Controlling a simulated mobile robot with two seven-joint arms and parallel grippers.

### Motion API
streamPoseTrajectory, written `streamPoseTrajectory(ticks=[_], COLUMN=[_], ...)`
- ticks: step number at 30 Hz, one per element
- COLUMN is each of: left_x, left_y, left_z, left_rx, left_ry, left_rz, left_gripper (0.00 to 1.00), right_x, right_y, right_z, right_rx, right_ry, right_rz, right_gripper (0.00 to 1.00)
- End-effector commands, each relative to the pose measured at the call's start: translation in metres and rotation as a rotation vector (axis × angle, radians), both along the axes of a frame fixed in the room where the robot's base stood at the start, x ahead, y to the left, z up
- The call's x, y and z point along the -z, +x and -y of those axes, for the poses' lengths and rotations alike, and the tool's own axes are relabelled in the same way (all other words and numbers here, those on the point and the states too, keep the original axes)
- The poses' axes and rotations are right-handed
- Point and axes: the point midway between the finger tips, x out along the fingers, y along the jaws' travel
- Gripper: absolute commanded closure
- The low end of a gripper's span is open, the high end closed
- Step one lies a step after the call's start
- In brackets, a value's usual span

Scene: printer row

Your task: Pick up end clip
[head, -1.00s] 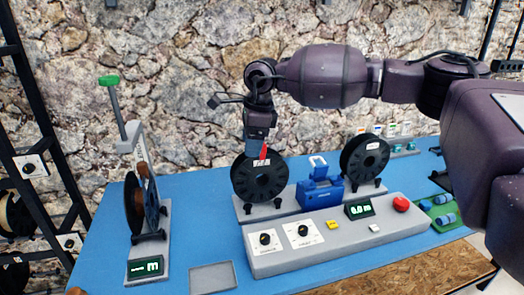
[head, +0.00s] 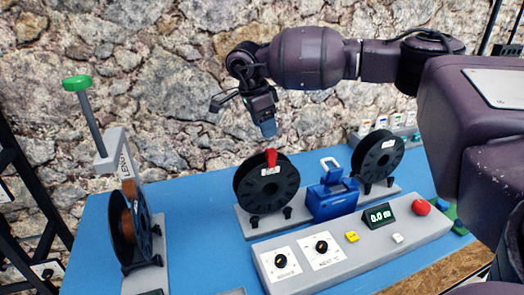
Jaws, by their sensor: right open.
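The end clip looks to be the small red clip (head: 271,157) on the upper rim of the black spool (head: 266,186) at the middle of the table. My right gripper (head: 268,128) hangs just above the clip, pointing down, with a gap between them. It is open and holds nothing that I can see. My left gripper is not in the view.
The blue table (head: 200,205) holds a grey control panel (head: 345,245) with knobs, a display and a red button (head: 421,207). A blue device (head: 332,196) stands beside the spool, and another black spool (head: 378,156) is to the right. A green-topped lever stand (head: 108,140) is at left.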

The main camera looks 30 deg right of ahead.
Motion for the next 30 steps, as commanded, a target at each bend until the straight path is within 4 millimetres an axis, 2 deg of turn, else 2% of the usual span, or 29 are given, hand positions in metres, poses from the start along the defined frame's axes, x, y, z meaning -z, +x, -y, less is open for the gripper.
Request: streamPoseTrajectory(ticks=[8,17,24,30], left_x=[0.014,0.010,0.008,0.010], left_y=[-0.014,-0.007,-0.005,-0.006], left_z=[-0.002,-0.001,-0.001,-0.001], left_rx=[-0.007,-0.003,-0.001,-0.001], left_ry=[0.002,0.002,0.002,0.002], left_rz=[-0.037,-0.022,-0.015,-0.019], left_gripper=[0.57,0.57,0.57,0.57], right_x=[0.037,0.056,0.089,0.103], right_y=[-0.003,-0.005,-0.009,-0.009], right_z=[0.010,0.013,0.015,0.019], right_rx=[0.001,0.001,0.001,0.001], right_ry=[-0.001,0.000,-0.001,0.000], right_rz=[-0.002,-0.001,-0.003,-0.001], right_gripper=[0.43,0.43,0.43,0.43])
